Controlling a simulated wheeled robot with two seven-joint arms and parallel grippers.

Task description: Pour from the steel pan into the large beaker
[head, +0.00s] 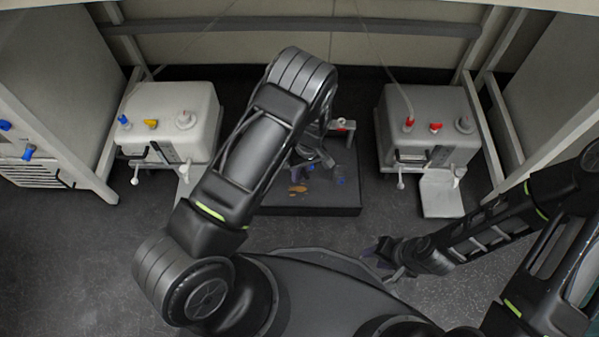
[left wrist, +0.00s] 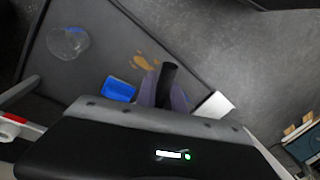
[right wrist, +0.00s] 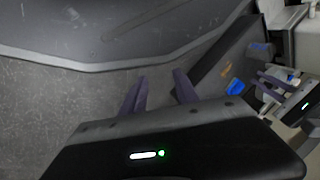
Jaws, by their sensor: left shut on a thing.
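My left gripper (left wrist: 165,88) is shut on a black handle (left wrist: 169,76), which I take to be the steel pan's. The pan's bowl cannot be made out, so its tilt and contents cannot be told. A clear round glass vessel (left wrist: 68,42), likely the large beaker, stands on the dark platform, apart from the gripper. In the head view my left gripper (head: 314,158) is over the platform, partly hidden by my arm. My right gripper (right wrist: 158,90) is open and empty, low in front of the platform; it also shows in the head view (head: 385,255).
The dark platform (head: 310,211) bears orange-brown bits (head: 298,189) and a blue object (left wrist: 118,88). White machines stand at the left (head: 170,105) and right (head: 428,105), with a white frame around.

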